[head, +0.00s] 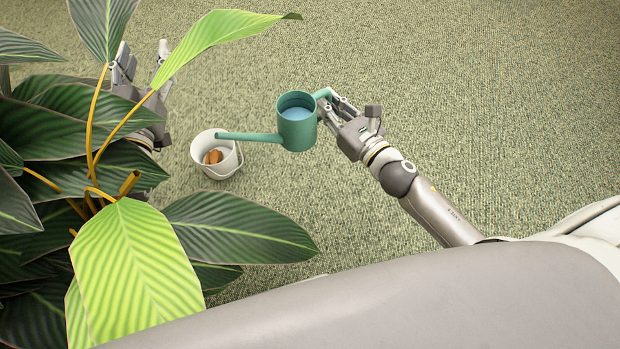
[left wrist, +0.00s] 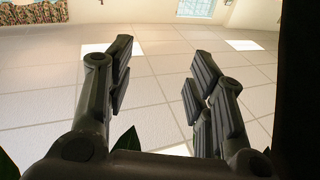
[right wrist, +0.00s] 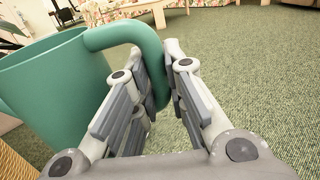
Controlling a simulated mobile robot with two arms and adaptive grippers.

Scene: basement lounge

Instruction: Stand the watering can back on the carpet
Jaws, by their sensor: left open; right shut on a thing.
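The teal watering can (head: 298,133) is in the middle of the head view, with its spout pointing left and water visible inside. My right gripper (head: 331,99) is shut on its handle at the right side. In the right wrist view the can (right wrist: 60,95) fills the left, and its curved handle passes between the fingers (right wrist: 160,90). The can looks upright; whether its base touches the carpet (head: 420,90) cannot be told. My left gripper (head: 142,66) is open and empty behind the plant leaves. Its open fingers (left wrist: 155,85) show in the left wrist view against the ceiling.
A white bucket (head: 228,165) with brown things inside stands on the carpet under the spout's tip. A large leafy plant (head: 60,150) covers the left side and partly hides my left arm. The carpet behind and right of the can is clear. Floral furniture (right wrist: 130,10) stands farther off.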

